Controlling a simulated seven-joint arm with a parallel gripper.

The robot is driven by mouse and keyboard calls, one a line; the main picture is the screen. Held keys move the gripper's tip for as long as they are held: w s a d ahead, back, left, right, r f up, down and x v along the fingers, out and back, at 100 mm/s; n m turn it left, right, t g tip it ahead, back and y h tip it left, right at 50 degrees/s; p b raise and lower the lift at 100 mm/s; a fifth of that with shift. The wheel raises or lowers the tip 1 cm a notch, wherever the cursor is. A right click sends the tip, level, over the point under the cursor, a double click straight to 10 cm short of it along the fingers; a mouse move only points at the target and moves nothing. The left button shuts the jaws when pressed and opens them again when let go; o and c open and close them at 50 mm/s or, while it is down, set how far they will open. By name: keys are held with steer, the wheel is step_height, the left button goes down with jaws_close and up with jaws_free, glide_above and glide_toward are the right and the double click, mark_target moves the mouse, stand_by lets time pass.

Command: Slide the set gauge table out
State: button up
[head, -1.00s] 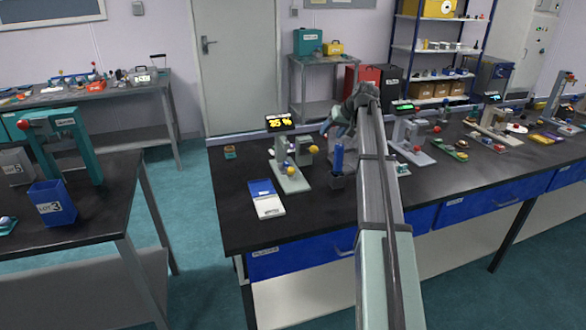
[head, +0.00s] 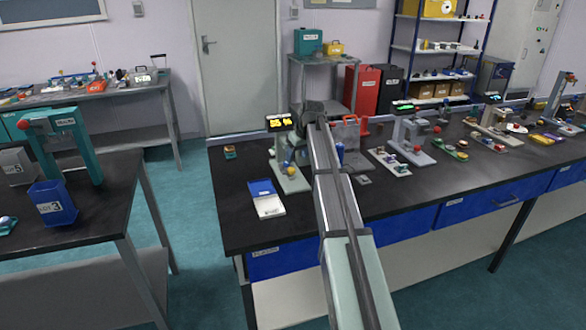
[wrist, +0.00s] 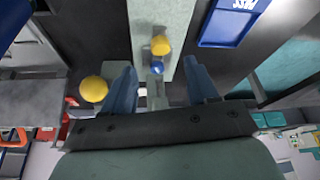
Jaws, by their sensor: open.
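The pale green instrument (head: 290,178) stands at the left end of the dark bench, with a display (head: 279,122) showing yellow digits behind it. In the wrist view its long pale base (wrist: 178,25) carries a small yellow knob (wrist: 160,45) and a blue knob (wrist: 156,67). A larger yellow ball (wrist: 94,89) is left of the fingers. I cannot tell for sure which part is the set gauge table. My gripper (wrist: 162,80) is open, its blue fingers either side of the blue knob's line, with no visible contact. In the head view my arm hides the gripper.
A blue and white tray-like item (head: 266,198) lies left of the instrument and shows as a blue panel (wrist: 230,22) in the wrist view. A blue upright piece (head: 340,153) is close on the right. Other instruments (head: 412,140) stand farther right.

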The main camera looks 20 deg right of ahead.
mark_target(292, 169)
steer(key=x, duration=0.7)
steer(key=shift+w+f, duration=0.25)
steer(key=shift+f, duration=0.1)
jaws_close()
stand_by(0.4)
